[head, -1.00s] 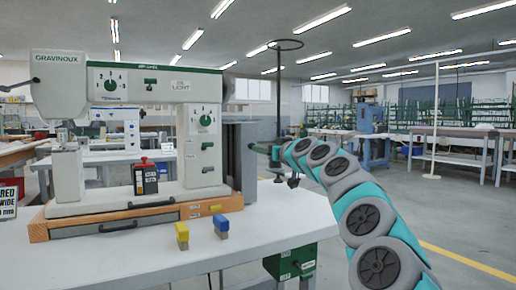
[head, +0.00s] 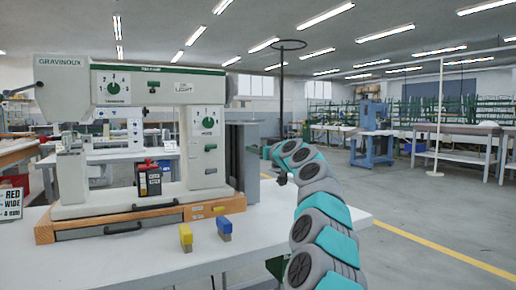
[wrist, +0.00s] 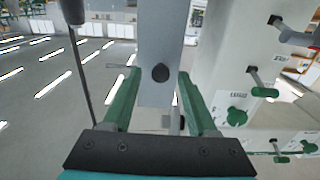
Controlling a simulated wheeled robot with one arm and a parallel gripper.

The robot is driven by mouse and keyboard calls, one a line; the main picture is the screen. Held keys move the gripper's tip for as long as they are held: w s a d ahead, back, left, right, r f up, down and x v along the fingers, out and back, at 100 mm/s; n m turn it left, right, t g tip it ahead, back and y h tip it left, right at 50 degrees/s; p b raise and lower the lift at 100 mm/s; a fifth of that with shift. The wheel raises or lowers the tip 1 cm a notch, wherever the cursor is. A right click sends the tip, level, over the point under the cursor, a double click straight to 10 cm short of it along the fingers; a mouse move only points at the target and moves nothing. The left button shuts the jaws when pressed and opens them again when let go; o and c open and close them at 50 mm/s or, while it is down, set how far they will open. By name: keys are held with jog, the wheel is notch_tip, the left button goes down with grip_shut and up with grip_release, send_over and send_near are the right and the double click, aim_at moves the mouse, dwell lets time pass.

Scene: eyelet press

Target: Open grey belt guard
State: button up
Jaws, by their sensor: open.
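The grey belt guard (head: 242,150) stands upright at the right end of the white sewing-machine-like press (head: 211,140). In the wrist view a flat grey plate, apparently the guard (wrist: 161,30), runs down between my fingers and carries a round black knob (wrist: 160,73). My gripper (wrist: 157,84) is open, with one green finger on each side of the plate and knob. I see no clear contact with either finger. In the head view my arm reaches to the right of the guard, and the fingers are hard to make out.
The press stands on a wooden base on a white table (head: 300,215). A yellow block (head: 186,237) and a blue-topped block (head: 222,228) sit in front. A dark pole (head: 281,95) with a ring rises behind my arm. Open floor lies to the right.

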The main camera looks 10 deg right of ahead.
jog(key=shift+w+a, duration=0.15)
grip_shut()
dwell(0.6)
dwell(0.9)
